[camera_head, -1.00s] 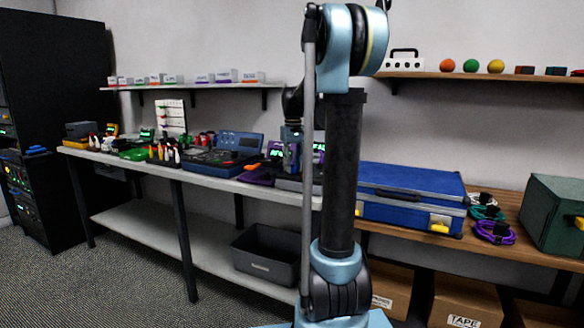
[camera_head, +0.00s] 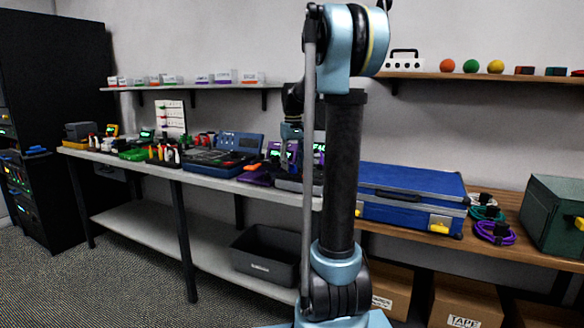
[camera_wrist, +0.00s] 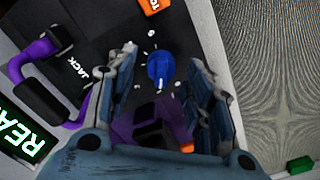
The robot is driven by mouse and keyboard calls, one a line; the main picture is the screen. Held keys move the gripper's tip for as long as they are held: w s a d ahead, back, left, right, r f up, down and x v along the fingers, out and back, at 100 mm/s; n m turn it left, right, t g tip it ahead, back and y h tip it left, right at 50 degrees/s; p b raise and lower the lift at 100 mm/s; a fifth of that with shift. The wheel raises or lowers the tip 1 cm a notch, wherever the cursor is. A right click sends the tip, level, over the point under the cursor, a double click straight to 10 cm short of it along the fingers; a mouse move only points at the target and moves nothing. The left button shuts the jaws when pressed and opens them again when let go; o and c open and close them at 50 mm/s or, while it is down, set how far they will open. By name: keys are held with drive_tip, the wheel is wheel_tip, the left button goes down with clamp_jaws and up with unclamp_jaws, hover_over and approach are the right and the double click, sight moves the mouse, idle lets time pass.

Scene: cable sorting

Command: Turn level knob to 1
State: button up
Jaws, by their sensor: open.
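The blue level knob (camera_wrist: 161,70) sits on a dark device panel (camera_wrist: 100,25) in the wrist view, with small white marks around it. A pale pointer line shows on its lower side. My gripper (camera_wrist: 163,75) is open, with one finger on each side of the knob. A gap shows between each finger and the knob, and I see no contact. In the head view my gripper (camera_head: 291,148) is over the device on the bench, partly hidden by my arm. The knob cannot be made out there.
A purple cable (camera_wrist: 18,68) with a black plug lies near the JACK label. A green-lettered display (camera_wrist: 25,135) is at lower left. A blue case (camera_head: 410,185) stands right of my arm in the head view.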

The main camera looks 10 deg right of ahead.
wheel_tip(320, 180, up, 11)
drive_tip(key=shift+f, duration=0.2)
idle(0.4)
